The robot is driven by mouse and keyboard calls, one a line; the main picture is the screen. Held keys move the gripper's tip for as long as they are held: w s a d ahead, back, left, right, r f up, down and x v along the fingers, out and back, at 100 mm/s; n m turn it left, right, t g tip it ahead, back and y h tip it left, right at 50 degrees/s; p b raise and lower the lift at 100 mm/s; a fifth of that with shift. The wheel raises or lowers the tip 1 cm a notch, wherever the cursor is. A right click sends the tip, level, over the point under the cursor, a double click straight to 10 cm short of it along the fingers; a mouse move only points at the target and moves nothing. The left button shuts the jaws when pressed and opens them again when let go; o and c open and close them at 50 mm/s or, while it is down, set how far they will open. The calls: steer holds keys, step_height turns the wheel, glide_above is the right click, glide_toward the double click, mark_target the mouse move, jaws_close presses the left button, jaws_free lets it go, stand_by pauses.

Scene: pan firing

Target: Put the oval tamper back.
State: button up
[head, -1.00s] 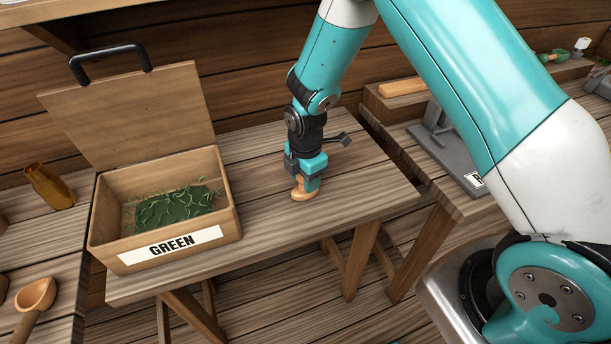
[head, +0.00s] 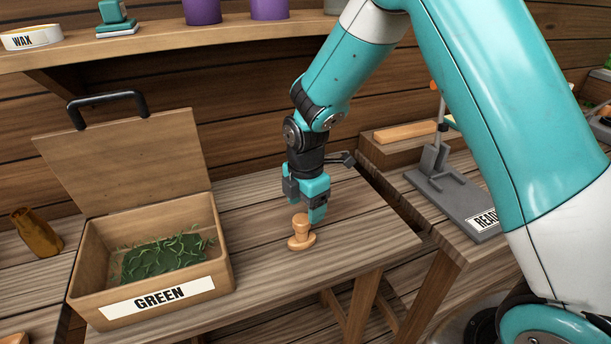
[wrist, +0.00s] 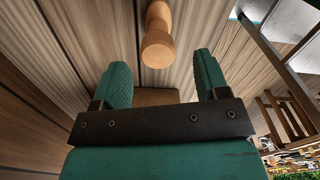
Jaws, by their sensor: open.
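The oval tamper (head: 301,234) is orange-brown wood with a knobbed handle and an oval base. It stands upright on the wooden table, right of the box labelled GREEN. My gripper (head: 303,207) is open just above and behind the tamper, apart from it as far as the head view shows. In the wrist view the tamper (wrist: 157,38) lies beyond the two teal fingertips (wrist: 162,75), centred between them, with nothing held in the gap.
The open box (head: 150,290) labelled GREEN holds green leaves and has its lid raised. A grey stand (head: 455,200) with a READY label is on the right table. A shelf (head: 180,42) with purple containers runs behind. Bare table (head: 370,235) lies right of the tamper.

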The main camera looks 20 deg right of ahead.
step_height(320, 180, up, 10)
steer(key=b, duration=0.1)
steer(key=s+a+r+m+y, duration=0.2)
steer(key=s+r+m, duration=0.2)
steer(key=s+m, duration=0.3)
steer(key=s+a+r+m+y, duration=0.2)
steer(key=s+m, duration=0.5)
steer(key=s, duration=1)
steer(key=shift+s+a+r, duration=0.2)
steer(key=shift+a+r, duration=0.45)
steer(key=shift+r, duration=0.2)
